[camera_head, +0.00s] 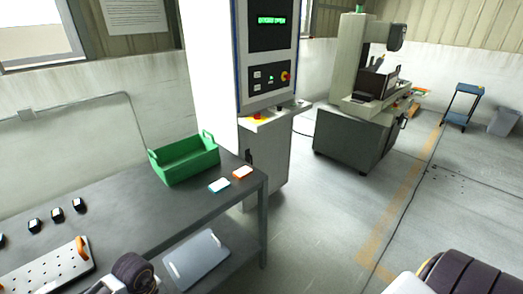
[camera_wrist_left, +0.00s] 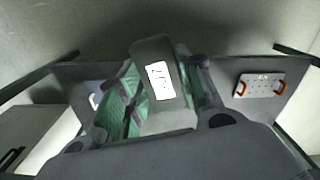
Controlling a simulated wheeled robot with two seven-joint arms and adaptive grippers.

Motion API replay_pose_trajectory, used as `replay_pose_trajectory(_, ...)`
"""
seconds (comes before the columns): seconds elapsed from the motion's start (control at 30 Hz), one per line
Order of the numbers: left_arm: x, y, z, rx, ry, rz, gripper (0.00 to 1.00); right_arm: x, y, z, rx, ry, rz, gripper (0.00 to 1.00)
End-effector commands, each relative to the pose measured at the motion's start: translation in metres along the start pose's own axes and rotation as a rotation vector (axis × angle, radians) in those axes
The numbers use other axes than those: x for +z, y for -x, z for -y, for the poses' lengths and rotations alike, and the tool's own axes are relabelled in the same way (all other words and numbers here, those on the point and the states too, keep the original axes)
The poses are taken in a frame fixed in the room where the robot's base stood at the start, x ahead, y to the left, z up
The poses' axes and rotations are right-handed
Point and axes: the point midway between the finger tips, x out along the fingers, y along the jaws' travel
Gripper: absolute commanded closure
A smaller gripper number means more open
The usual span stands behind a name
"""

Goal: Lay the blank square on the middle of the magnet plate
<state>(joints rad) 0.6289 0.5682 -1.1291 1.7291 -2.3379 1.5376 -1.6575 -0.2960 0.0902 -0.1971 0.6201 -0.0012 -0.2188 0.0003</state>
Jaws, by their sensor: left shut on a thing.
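In the left wrist view my left gripper (camera_wrist_left: 160,98) is shut on a dark grey block (camera_wrist_left: 153,50) with a white label, which looks like the blank. The fingers flank it, and green surfaces show on both sides behind it. A pale plate with rows of dark holes and orange handles lies on the bench in the head view (camera_head: 42,276) and appears at the right of the wrist view (camera_wrist_left: 261,88). It may be the magnet plate; I cannot tell for sure. It is apart from the block. In the head view the left fingertips and my right gripper are out of sight.
A green open crate (camera_head: 185,160) stands at the back of the grey bench (camera_head: 140,205). A blue-and-white piece (camera_head: 219,186) and an orange-and-white piece (camera_head: 242,173) lie beside it. Several small dark items (camera_head: 57,214) stand at the left. The bench middle is clear.

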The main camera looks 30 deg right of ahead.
Motion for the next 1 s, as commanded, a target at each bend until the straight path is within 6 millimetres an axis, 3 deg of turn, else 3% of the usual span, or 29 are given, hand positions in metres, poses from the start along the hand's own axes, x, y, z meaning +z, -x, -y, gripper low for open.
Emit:
replay_pose_trajectory(0.27,-0.009,-0.017,0.025,-0.001,-0.229,0.002,1.00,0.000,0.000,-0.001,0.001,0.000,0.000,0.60)
replay_pose_trajectory(0.7,-0.043,-0.038,0.097,-0.001,-0.465,-0.002,1.00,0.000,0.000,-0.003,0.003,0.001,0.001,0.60)
replay_pose_trajectory(1.0,-0.049,-0.040,0.109,0.000,-0.493,-0.003,1.00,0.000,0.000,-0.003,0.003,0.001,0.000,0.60)
